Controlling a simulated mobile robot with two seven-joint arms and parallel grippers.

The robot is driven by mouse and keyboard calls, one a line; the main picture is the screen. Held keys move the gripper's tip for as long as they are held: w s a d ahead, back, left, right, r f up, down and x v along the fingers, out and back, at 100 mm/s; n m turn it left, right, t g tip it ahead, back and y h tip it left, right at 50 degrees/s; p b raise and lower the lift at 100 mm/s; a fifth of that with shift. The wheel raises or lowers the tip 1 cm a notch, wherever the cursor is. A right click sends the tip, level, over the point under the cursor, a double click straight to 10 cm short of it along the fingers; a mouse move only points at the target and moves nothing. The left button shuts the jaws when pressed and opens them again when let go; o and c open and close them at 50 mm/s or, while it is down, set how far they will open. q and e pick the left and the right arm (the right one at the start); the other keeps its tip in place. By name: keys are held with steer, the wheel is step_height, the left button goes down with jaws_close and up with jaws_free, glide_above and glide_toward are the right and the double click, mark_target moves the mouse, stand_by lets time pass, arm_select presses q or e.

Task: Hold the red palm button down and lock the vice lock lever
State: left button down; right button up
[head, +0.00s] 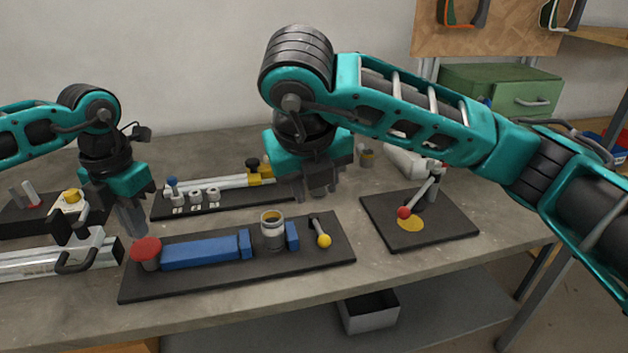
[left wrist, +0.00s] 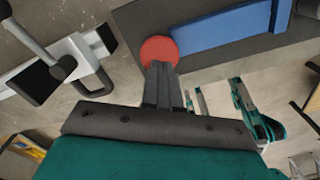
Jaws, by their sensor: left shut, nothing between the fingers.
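The red palm button (head: 146,249) stands at the left end of a black base plate (head: 190,285). My left gripper (head: 134,228) is shut and empty, fingers pointing down just behind and above the button. In the left wrist view its fingertips (left wrist: 160,70) overlap the edge of the red button (left wrist: 159,49); I cannot tell if they touch. The vice has blue jaws (head: 200,252) with a metal cylinder (head: 273,232) between them. The lock lever (head: 319,230), with a yellow knob, points toward the front edge at the right end. My right gripper (head: 320,192) hangs behind the plate; its finger opening is unclear.
A clamp with a dark handle (head: 78,255) lies left of the button. A plate with a red-knobbed lever (head: 404,212) and yellow disc stands to the right. A rail with small fittings (head: 205,195) lies behind. An open bin (head: 368,312) sits below the table.

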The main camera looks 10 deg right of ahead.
arm_select(q)
step_height(320, 180, up, 6)
steer(key=p, duration=0.3)
steer(key=shift+p, duration=0.35)
stand_by(0.3)
steer(key=shift+f, duration=0.1)
